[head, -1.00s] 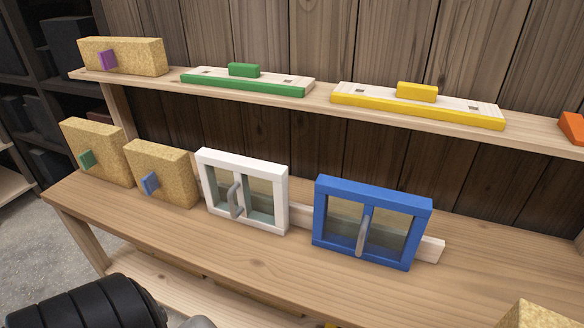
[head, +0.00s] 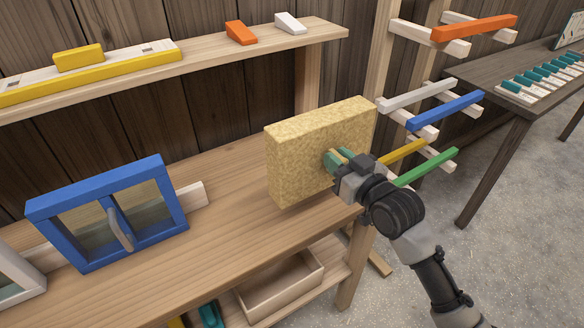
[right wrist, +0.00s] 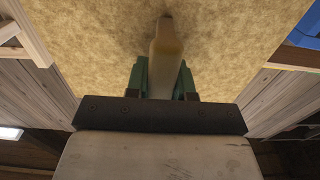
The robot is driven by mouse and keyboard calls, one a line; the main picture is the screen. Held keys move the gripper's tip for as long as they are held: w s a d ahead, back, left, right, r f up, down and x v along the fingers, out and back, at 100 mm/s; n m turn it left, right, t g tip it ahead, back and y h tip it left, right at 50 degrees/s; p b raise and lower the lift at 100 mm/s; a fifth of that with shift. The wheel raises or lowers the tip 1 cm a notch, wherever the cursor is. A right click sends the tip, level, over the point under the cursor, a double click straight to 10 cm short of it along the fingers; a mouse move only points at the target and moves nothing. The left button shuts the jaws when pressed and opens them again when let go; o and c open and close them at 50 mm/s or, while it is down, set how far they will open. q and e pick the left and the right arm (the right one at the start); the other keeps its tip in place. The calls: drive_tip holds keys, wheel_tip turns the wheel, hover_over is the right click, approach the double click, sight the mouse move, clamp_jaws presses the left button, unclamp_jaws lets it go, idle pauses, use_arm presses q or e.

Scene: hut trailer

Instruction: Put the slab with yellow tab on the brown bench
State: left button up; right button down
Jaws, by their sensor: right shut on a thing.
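A large cork-like slab (head: 310,150) stands upright at the right end of the brown wooden bench (head: 240,235). My right gripper (head: 337,160) is shut on the tab of this slab. In the right wrist view the tab (right wrist: 165,60) looks pale yellow between the green fingers, and the slab (right wrist: 100,40) fills most of the picture behind it. The slab's lower edge is close to the bench top; I cannot tell whether it touches. My left gripper is not in view.
A blue-framed window (head: 110,215) stands on the bench left of the slab. A shelf above holds a yellow-edged board (head: 120,72) and orange and white wedges (head: 241,32). Pegs with coloured bars (head: 445,110) are right of the slab. Bench top between window and slab is clear.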

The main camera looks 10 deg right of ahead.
drive_tip(key=w+a+f, duration=0.1)
drive_tip(key=w, duration=0.1)
drive_tip(key=w+a+f, duration=0.3)
drive_tip(key=w, duration=0.1)
drive_tip(key=shift+w+a+f+p, duration=0.2)
drive_tip(key=shift+p, duration=0.15)
drive_tip(key=shift+f, duration=0.25)
wheel_tip(320, 180, down, 3)
drive_tip(key=shift+f, duration=0.2)
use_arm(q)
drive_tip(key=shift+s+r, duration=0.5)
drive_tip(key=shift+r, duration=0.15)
use_arm(e)
drive_tip(key=shift+f, duration=0.15)
drive_tip(key=shift+f, duration=0.2)
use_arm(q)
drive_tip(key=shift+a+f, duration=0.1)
use_arm(e)
drive_tip(key=c, duration=1)
unclamp_jaws()
drive_tip(key=shift+o, duration=0.2)
